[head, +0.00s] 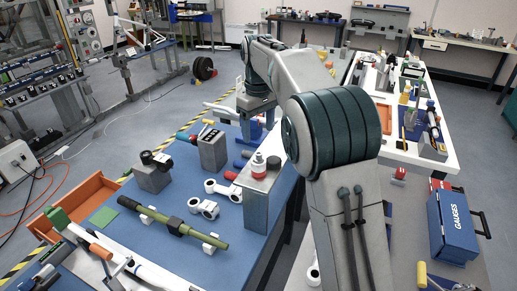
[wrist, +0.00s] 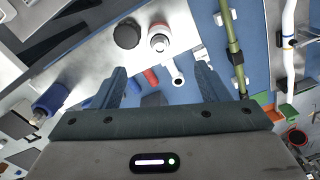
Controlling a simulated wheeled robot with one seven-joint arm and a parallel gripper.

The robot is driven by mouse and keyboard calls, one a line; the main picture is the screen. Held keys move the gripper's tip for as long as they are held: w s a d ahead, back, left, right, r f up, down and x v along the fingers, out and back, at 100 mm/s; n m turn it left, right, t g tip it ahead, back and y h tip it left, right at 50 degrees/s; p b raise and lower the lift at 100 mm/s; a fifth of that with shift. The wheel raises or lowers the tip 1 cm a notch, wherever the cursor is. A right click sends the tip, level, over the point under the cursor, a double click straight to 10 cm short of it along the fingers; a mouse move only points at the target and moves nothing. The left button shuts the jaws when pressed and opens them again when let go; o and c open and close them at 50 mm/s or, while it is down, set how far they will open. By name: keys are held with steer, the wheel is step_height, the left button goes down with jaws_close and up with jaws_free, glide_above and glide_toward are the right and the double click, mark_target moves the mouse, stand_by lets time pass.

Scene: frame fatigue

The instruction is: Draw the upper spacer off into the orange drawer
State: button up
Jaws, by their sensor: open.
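The orange drawer (head: 90,190) stands open at the left edge of the blue-topped bench in the head view. A small orange patch (wrist: 265,98) at the right of the wrist view may be part of it. I cannot single out the upper spacer with certainty. An olive tube (head: 155,215) with a dark collar (head: 175,225) lies along the bench; the tube also shows in the wrist view (wrist: 232,35). My gripper (wrist: 160,70) is open with nothing between its fingers, above the bench's bottle end. In the head view my arm hides it.
Metal connecting rods (head: 203,207) and a grey block (head: 212,150) lie on the bench. A white frame (head: 120,260) crosses the near left. A blue gauges case (head: 455,225) is at right.

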mark_target(258, 153)
step_height(258, 153, down, 11)
steer(key=shift+p, duration=0.45)
steer(key=c, duration=1.2)
steer(key=shift+r, duration=0.1)
steer(key=shift+r, duration=0.1)
steer(key=shift+r+p, duration=2.65)
steer(key=shift+r, duration=0.7)
